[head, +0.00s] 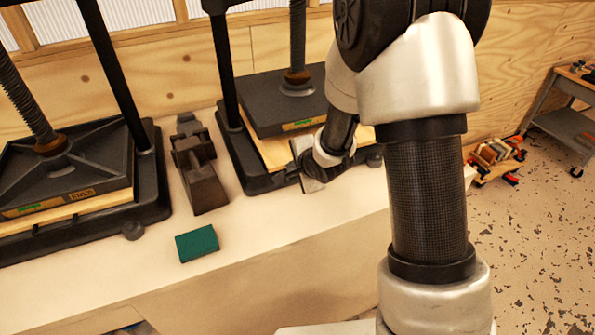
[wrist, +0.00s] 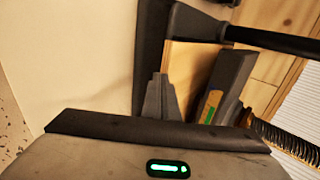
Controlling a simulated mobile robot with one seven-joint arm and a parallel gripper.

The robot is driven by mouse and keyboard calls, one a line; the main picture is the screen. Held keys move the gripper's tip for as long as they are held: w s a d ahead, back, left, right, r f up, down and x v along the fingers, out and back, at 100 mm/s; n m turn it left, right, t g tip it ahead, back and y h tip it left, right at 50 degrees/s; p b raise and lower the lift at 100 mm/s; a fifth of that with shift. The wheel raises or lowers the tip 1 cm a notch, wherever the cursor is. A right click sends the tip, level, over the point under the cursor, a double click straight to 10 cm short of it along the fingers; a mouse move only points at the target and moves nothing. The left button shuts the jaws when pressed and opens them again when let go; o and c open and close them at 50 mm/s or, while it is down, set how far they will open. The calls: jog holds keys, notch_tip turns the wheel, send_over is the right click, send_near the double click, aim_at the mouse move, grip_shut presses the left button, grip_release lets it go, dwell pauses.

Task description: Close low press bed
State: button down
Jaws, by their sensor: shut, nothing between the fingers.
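Two dark screw presses stand on the bench. The right press (head: 236,150) has a dark upper plate (head: 275,102) with a green label, and a pale wooden bed (head: 266,149) under it showing at the front. My gripper (head: 304,172) is shut and empty at the front edge of this press, over part of the bed. In the wrist view the shut fingers (wrist: 160,88) point at the wooden bed (wrist: 188,68), with the dark plate (wrist: 228,86) to its right. I cannot tell whether they touch. The left press (head: 152,190) has a similar plate and a pale bed (head: 62,214).
A dark clamp-like tool (head: 203,182) and a green block (head: 197,244) lie on the pale bench top (head: 280,225) between the presses. My arm covers the right end of the bench. A grey cart (head: 562,120) and a low wooden rack (head: 488,165) stand on the right.

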aim_at(284, 156)
jog(key=shift+w, duration=0.1)
jog(key=w, duration=0.2)
jog(key=w+a, duration=0.1)
jog(key=w, duration=0.1)
jog(key=shift+w+a, duration=0.1)
jog(key=shift+a, duration=0.1)
jog(key=shift+r, duration=0.1)
jog(key=shift+w, duration=0.1)
